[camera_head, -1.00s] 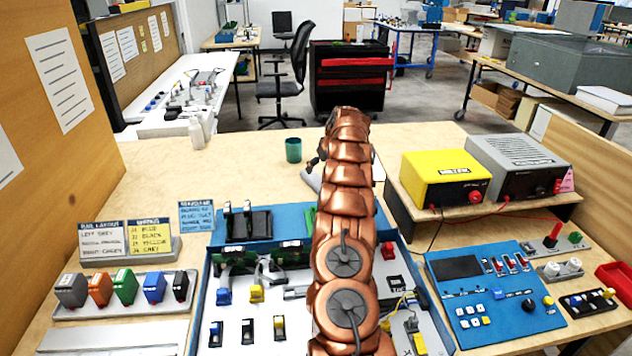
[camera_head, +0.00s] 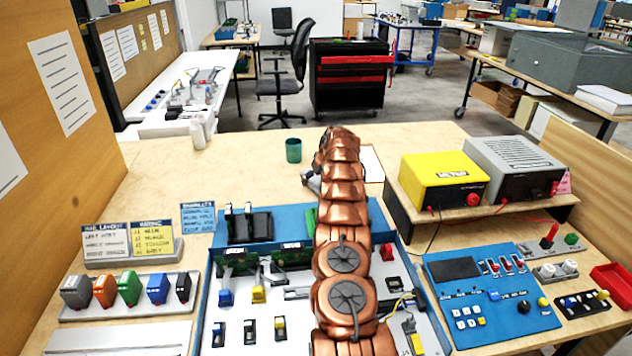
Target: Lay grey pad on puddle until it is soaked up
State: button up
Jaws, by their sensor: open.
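My copper-coloured arm reaches away over the workbench, and its end is mostly hidden behind its own links. A small grey part of my gripper (camera_head: 308,179) shows at the left of the arm's far end, low over the wooden bench top (camera_head: 250,165). I see nothing held in it, but its fingertips are not clear. I cannot pick out the grey pad or the puddle; the arm covers part of the bench. A pale flat sheet or panel (camera_head: 373,164) lies just right of the arm's far end; what it is I cannot tell.
A green cup (camera_head: 293,150) stands left of the arm's end, and a white bottle (camera_head: 197,134) farther left. A blue-framed assembly tray (camera_head: 208,300) lies below the arm. Yellow (camera_head: 440,182) and grey (camera_head: 515,165) instrument boxes stand right. The bench's left middle is clear.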

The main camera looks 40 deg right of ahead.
jog(key=shift+w+f, duration=0.2)
jog(key=shift+f, duration=0.2)
jog(key=c, duration=1.3)
jog(key=shift+c, duration=0.2)
jog(key=shift+d+r, duration=0.1)
jog(key=shift+r, duration=0.05)
